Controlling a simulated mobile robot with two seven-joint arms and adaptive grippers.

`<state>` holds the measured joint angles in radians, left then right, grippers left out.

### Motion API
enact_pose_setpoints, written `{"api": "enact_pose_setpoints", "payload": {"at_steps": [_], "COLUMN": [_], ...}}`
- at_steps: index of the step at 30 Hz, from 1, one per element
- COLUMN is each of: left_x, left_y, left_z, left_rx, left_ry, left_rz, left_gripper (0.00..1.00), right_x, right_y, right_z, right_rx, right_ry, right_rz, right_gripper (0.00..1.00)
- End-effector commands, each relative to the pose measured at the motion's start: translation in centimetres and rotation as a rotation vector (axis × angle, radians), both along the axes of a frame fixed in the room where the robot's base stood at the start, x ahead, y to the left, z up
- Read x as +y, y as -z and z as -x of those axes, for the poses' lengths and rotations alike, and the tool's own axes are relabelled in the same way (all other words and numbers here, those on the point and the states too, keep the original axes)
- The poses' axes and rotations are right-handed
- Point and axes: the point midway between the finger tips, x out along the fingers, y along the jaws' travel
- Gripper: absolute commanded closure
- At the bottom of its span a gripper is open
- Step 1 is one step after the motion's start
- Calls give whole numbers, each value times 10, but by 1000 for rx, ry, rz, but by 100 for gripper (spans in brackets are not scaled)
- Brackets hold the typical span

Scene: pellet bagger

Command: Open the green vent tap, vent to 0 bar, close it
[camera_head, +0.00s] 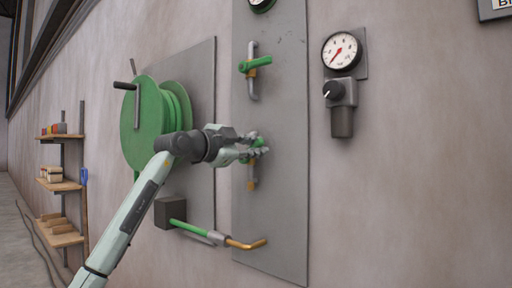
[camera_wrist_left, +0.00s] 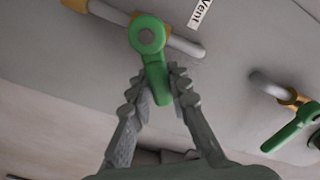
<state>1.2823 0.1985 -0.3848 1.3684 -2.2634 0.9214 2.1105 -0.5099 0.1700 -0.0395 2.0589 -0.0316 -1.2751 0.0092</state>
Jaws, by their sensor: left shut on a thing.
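The green vent tap (camera_wrist_left: 148,36) sits on a metal pipe beside a "Vent" label (camera_wrist_left: 199,12) in the left wrist view. Its handle lies across the pipe. My left gripper (camera_wrist_left: 160,90) is shut on the handle, with one finger on each side. In the head view the left gripper (camera_head: 254,150) partly hides this tap (camera_head: 260,142) on the grey panel. A round gauge with a red needle (camera_head: 341,50) is on the wall to the right; its scale is too small to read. A second gauge (camera_head: 262,4) is cut off at the top. My right gripper is not in view.
A second green tap (camera_head: 255,65) is above the held one on the panel (camera_head: 280,200). Left are a green hose reel (camera_head: 142,120) and a wooden shelf rack (camera_head: 60,186). A green hose with a copper end (camera_head: 245,244) sticks out below. A regulator (camera_head: 340,92) hangs under the gauge.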

Motion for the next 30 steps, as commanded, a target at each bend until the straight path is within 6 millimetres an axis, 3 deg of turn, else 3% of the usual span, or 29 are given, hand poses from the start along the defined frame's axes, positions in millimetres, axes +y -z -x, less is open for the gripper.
{"api": "enact_pose_setpoints", "payload": {"at_steps": [1, 6, 22, 30], "left_x": [0, 0, 0, -4], "left_y": [1, 1, 3, 19], "left_z": [0, 0, 1, 5], "left_rx": [1, 0, -22, -243], "left_ry": [0, 0, -1, -3], "left_rz": [-1, -2, -27, -317], "left_gripper": [80, 60, 60, 60], "right_x": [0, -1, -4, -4], "right_y": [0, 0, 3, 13], "right_z": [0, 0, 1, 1], "right_rx": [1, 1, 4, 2], "right_ry": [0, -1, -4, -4], "right_rz": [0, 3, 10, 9], "right_gripper": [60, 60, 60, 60]}}
